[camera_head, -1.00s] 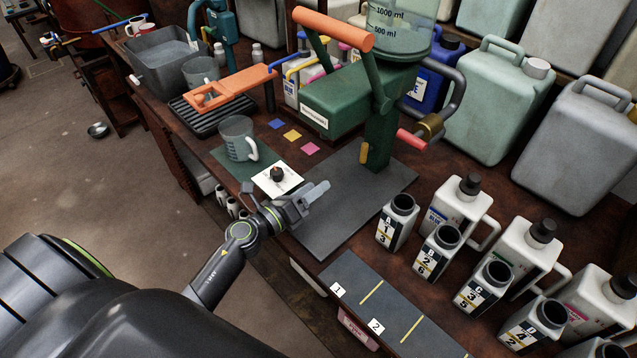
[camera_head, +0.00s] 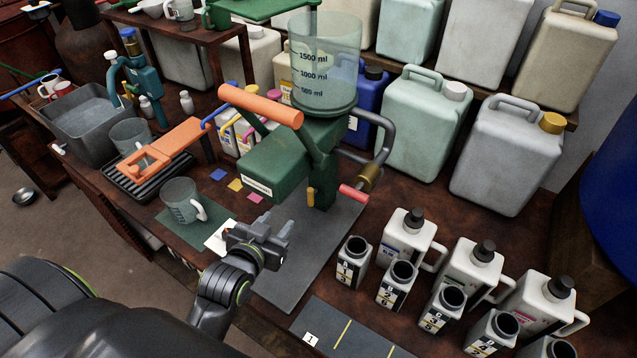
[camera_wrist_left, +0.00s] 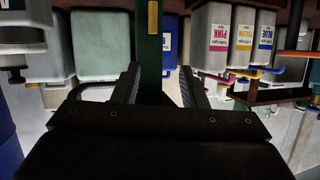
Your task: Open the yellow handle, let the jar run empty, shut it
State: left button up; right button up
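The yellow handle (camera_head: 310,197) is a small upright lever low on the front of the green stand (camera_head: 325,180). It also shows at the top of the left wrist view (camera_wrist_left: 153,16), in front of the green post. The clear jar (camera_head: 326,62), with ml marks, sits on top of the stand. Its liquid level is unclear. My left gripper (camera_head: 284,240) is open and empty, in front of and below the handle, apart from it. In the left wrist view its fingers (camera_wrist_left: 159,85) stand apart with the post beyond and between them. My right gripper is not in view.
An orange lever (camera_head: 260,105) and a red-tipped crank (camera_head: 355,193) stick out from the stand. A grey measuring cup (camera_head: 183,202) stands left on a green mat. Several numbered bottles (camera_head: 353,262) stand at right. The dark plate (camera_head: 300,275) below the stand looks clear.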

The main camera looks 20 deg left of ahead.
pick_arm(q)
jog(key=p, duration=0.1)
send_near(309, 193)
jog(key=shift+n, duration=0.3)
jog(key=x, duration=0.9)
jog(key=shift+w+f, duration=0.1)
jog(key=shift+w, duration=0.05)
grip_shut()
